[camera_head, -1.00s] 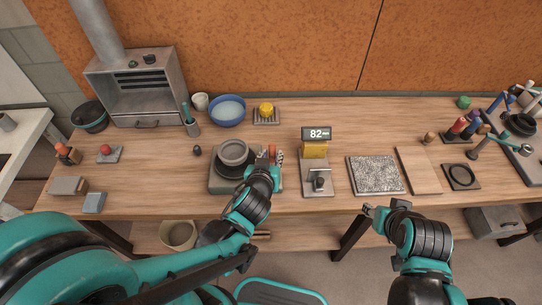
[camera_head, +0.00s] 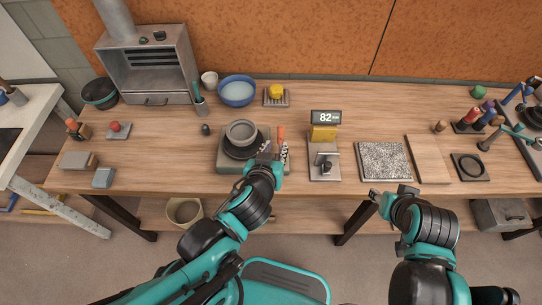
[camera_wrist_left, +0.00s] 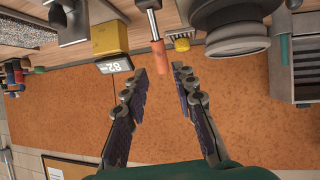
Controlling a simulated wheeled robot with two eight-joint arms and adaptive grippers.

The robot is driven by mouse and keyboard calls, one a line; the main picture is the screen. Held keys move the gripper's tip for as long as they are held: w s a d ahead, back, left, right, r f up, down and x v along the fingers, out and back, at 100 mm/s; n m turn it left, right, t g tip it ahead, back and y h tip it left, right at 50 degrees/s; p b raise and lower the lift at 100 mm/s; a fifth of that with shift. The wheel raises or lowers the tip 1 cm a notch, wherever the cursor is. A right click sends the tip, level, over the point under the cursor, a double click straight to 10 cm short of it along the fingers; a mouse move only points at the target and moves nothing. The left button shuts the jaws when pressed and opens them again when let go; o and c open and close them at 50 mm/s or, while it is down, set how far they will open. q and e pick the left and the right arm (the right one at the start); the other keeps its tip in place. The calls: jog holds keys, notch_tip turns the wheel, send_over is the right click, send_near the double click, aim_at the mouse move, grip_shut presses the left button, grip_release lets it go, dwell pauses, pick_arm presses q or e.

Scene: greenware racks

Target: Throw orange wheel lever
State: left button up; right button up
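The pottery wheel (camera_head: 225,160) is a grey box with a dark wheel head and a grey bowl (camera_head: 241,131) on it. Its orange lever (camera_head: 281,133) stands at the box's right side. In the left wrist view the lever (camera_wrist_left: 159,54) is a metal rod with an orange grip. My left gripper (camera_head: 276,155) is at the near side of the lever. In the left wrist view this gripper (camera_wrist_left: 159,72) is open, with the end of the grip between its fingertips and gaps on both sides. My right gripper (camera_head: 376,196) is at the table's front edge, its fingers too small to judge.
A grey stand with a yellow block (camera_head: 323,133) and a display (camera_head: 326,117) reading 82 is right of the wheel. A speckled slab (camera_head: 384,161) and a wooden board (camera_head: 427,159) lie farther right. A blue bowl (camera_head: 237,91) and a yellow sponge (camera_head: 276,91) are behind.

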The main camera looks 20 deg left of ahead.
pick_arm(q)
jog(key=shift+v, duration=2.45)
jog(key=s+a+f+m+g, duration=0.1)
jog(key=a+f+g, duration=0.1)
jog(key=a+g, duration=0.3)
jog(key=shift+a+f+m+h, duration=0.2)
jog(key=shift+a+m+h, duration=0.1)
jog(key=shift+a+m, duration=0.15)
jog(key=shift+s, duration=0.1)
